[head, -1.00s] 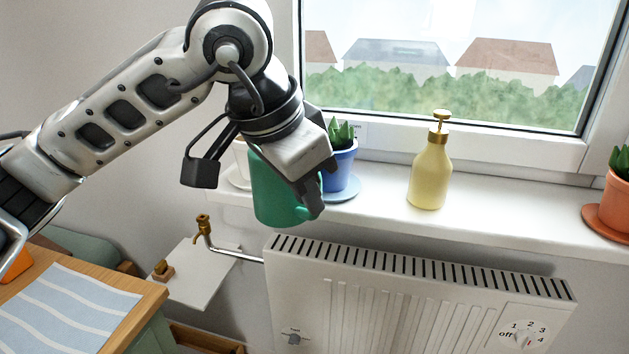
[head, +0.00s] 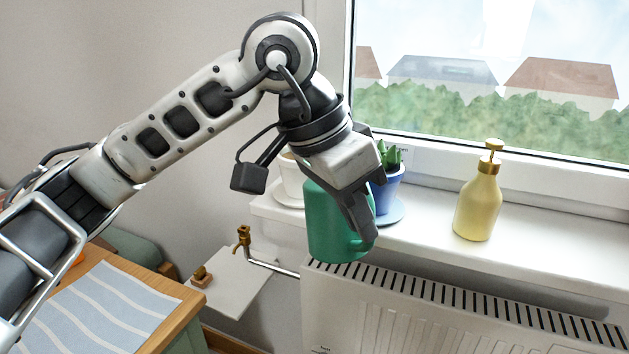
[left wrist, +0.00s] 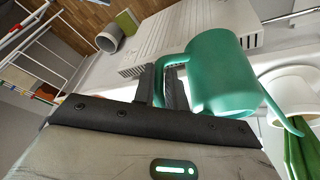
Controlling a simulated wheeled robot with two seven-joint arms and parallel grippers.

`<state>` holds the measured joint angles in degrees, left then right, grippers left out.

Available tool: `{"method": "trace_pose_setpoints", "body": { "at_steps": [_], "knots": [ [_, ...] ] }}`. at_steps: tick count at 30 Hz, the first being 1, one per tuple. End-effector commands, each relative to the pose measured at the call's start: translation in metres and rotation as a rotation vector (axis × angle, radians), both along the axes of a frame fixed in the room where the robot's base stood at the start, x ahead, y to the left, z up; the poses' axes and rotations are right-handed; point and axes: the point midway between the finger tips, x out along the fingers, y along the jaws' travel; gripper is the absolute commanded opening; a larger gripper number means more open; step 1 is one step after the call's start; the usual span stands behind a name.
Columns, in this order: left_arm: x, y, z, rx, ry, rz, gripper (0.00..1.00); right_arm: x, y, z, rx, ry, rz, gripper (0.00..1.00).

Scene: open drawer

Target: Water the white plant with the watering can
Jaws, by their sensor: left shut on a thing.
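The green watering can (head: 325,225) hangs in front of the window sill, roughly upright, above the radiator's left end. My left gripper (head: 362,222) is shut on its handle; in the left wrist view the fingers (left wrist: 170,82) close around the handle of the can (left wrist: 222,78). The white plant pot (head: 291,182) stands on the sill's left end, mostly hidden behind the gripper and can. In the left wrist view the can's spout (left wrist: 282,112) reaches close to the white pot (left wrist: 290,84) and its green leaves (left wrist: 300,155); contact cannot be told. My right gripper is not in view.
A blue pot (head: 386,193) with a green plant stands just right of the gripper. A yellow soap dispenser (head: 478,207) stands further right on the sill. The radiator (head: 430,315) is below.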

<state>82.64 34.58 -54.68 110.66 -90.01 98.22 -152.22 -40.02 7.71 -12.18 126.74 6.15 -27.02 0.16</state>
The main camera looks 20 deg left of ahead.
Motion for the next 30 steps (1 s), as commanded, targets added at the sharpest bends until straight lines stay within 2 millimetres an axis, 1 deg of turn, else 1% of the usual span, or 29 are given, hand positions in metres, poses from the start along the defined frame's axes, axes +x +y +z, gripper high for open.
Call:
{"method": "trace_pose_setpoints", "body": {
  "at_steps": [1, 30],
  "knots": [
    [0.001, 0.0, 0.004, -0.004, -0.006, 0.0, 0.0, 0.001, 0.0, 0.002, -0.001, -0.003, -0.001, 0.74],
    [0.004, 0.003, 0.038, -0.088, 0.095, 0.0, 0.0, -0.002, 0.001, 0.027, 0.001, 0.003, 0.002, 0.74]
  ]
}}
